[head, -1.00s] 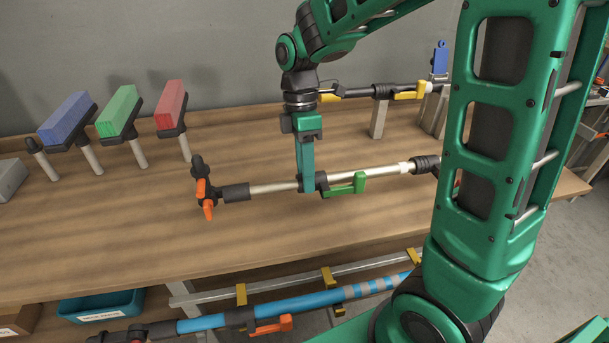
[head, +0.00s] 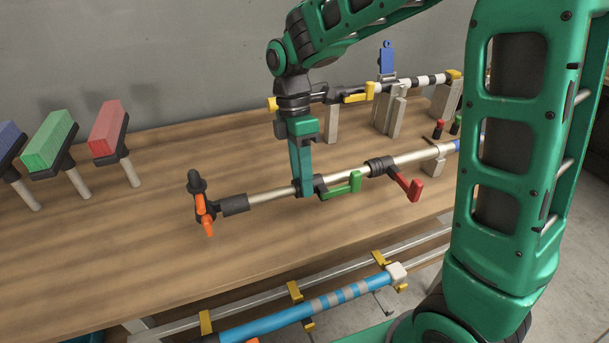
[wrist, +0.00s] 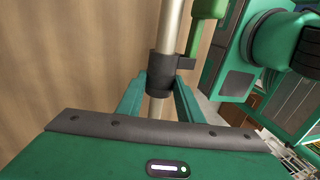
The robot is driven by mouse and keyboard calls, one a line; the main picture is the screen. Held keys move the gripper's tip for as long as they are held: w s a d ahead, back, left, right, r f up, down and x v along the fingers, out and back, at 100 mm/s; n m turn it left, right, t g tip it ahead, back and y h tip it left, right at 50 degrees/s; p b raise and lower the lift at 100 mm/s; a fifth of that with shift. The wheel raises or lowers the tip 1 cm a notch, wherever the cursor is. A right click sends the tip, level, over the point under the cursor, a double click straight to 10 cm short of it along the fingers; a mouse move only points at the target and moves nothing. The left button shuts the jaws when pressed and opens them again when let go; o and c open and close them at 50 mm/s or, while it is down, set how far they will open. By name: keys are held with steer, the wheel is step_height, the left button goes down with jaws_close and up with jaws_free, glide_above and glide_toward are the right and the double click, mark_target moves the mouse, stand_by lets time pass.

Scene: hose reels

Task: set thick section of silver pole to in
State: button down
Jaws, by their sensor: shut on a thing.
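The silver pole (head: 270,194) lies across the workbench, sloping up to the right. It has an orange and black end fitting (head: 203,207) at left, a black collar with a green lever (head: 345,186), and another black collar with a red lever (head: 411,186) further right. The stretch between the two collars (head: 359,173) looks thicker than the stretch left of the green lever. My gripper (head: 304,190) is shut on the pole at the green-lever collar. In the wrist view its fingers (wrist: 159,90) flank the pole, their tips at the black collar (wrist: 161,68).
A second pole with a yellow lever (head: 356,94) is on grey stands behind. Red (head: 108,128) and green (head: 48,140) blocks on holders stand at left. A blue pole (head: 290,312) hangs below the front edge. The front of the workbench (head: 150,250) is clear.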

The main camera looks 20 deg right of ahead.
steer(key=shift+w+d+r, duration=0.1)
steer(key=shift+w+d, duration=0.15)
steer(key=shift+w, duration=0.05)
steer(key=c, duration=1.2)
jaws_free()
steer(key=shift+d, duration=0.1)
steer(key=shift+s, duration=0.1)
steer(key=v, duration=1)
steer(key=shift+r, duration=0.3)
